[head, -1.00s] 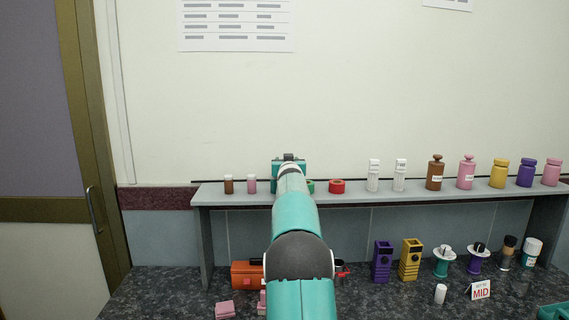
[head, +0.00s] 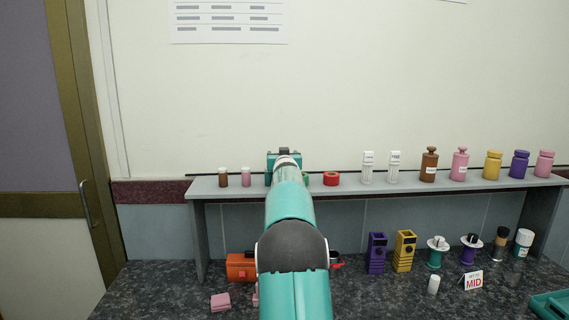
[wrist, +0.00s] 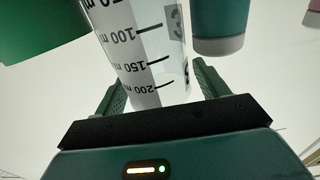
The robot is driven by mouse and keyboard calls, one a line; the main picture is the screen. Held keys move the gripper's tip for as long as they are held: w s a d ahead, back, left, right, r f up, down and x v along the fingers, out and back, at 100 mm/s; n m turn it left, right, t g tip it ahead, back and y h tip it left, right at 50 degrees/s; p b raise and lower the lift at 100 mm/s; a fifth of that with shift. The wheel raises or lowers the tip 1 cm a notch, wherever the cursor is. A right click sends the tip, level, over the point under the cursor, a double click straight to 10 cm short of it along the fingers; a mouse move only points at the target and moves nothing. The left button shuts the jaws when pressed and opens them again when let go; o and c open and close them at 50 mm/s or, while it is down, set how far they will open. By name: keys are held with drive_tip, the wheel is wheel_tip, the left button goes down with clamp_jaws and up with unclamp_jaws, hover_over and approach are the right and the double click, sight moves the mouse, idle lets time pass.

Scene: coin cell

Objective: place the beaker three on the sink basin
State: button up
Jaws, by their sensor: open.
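A clear beaker (wrist: 143,45) with dark volume marks and part of a "3" label fills the middle of the wrist view. It stands between the two fingers of my gripper (wrist: 160,88), which are open on either side of it. I cannot tell whether they touch it. In the head view my gripper (head: 284,158) is at the shelf, mostly behind my own arm, and the beaker is hidden there. I cannot make out a sink basin in either view.
In the wrist view a teal cylinder (wrist: 220,28) is right of the beaker and a green object (wrist: 38,30) left. Bottles and a red tape roll (head: 331,178) line the grey shelf (head: 420,190). Several items, including a teal tray (head: 550,304), are on the dark counter below.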

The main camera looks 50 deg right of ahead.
drive_tip(key=v, duration=1)
drive_tip(key=shift+s, duration=0.15)
drive_tip(key=shift+a, duration=0.15)
